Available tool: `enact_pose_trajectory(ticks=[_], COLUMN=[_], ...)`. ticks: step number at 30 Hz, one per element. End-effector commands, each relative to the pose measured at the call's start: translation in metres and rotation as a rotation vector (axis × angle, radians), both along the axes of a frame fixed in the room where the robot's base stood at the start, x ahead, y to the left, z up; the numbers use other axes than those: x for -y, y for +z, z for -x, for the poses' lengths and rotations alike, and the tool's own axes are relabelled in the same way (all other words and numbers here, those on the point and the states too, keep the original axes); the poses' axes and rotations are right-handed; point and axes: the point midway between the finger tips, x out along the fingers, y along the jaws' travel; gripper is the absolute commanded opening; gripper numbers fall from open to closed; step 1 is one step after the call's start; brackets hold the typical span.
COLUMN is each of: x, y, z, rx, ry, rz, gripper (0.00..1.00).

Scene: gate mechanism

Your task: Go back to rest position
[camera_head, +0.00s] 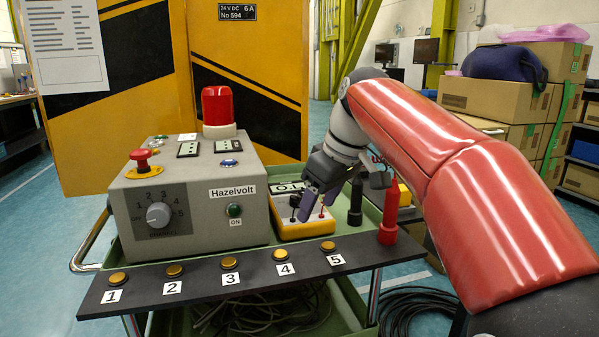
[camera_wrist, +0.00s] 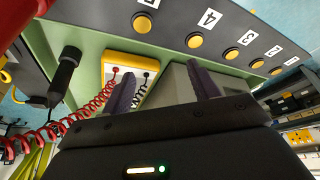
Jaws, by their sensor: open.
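My gripper (camera_head: 320,200) is above the yellow meter box (camera_head: 300,228) on the green cart, near its small terminals. The gripper also shows in the wrist view (camera_wrist: 165,88), where its two purple-grey fingers stand apart with nothing between them. The meter box also shows in the wrist view (camera_wrist: 118,64), beyond the fingers, with a red and a black coiled lead. In the head view my gripper and wrist hide part of the meter. I cannot tell whether the fingers touch it.
A grey control box (camera_head: 190,195) with a knob and red button stands left of the meter. A dark strip (camera_head: 205,277) with several numbered brass buttons runs along the cart's front. Black (camera_head: 355,203) and red (camera_head: 388,220) probes stand upright at the right. A yellow-black panel (camera_head: 120,110) rises behind.

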Motion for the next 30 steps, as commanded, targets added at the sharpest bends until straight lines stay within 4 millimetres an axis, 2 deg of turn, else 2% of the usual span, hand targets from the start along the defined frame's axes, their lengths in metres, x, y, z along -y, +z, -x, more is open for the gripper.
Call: enact_pose_trajectory(ticks=[8,14,17,21,24,27,30], x=[0.021,0.044,0.061,0.088,0.102,0.111,0.115], y=[-0.011,-0.033,-0.053,-0.099,-0.133,-0.161,-0.178], z=[0.033,0.073,0.104,0.158,0.190,0.213,0.226], rx=[0.006,0.016,0.028,0.055,0.073,0.087,0.095], ry=[-0.143,-0.305,-0.421,-0.615,-0.729,-0.809,-0.856], rz=[0.007,0.010,0.007,-0.005,-0.020,-0.033,-0.044], gripper=[0.60,0.60,0.60,0.60,0.60,0.60,0.60])
